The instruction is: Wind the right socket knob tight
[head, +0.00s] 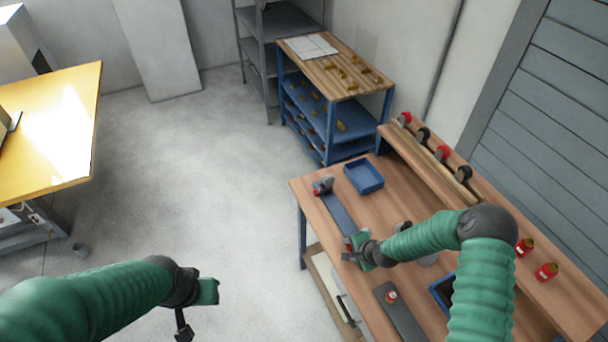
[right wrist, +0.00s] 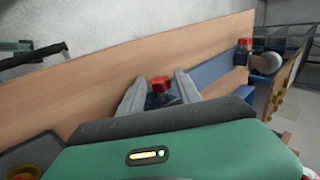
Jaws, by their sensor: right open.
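A red knob (right wrist: 160,83) on a dark base shows between the two grey fingers of my right gripper (right wrist: 157,85) in the right wrist view. The fingers are open, one on either side of it; I see no clear contact. In the head view my right gripper (head: 355,252) is over the near end of a blue-grey rail (head: 338,212). A second red knob (right wrist: 243,43) stands by a grey round part at the rail's far end. My left gripper (head: 197,308) hangs over the floor, away from the bench; its fingers are unclear.
A blue tray (head: 364,176) lies on the bench beside the rail. A grey plate with a red-topped part (head: 391,296) lies nearer. A raised shelf (head: 430,165) holds red and black round parts, and red bottles (head: 546,271) stand at right.

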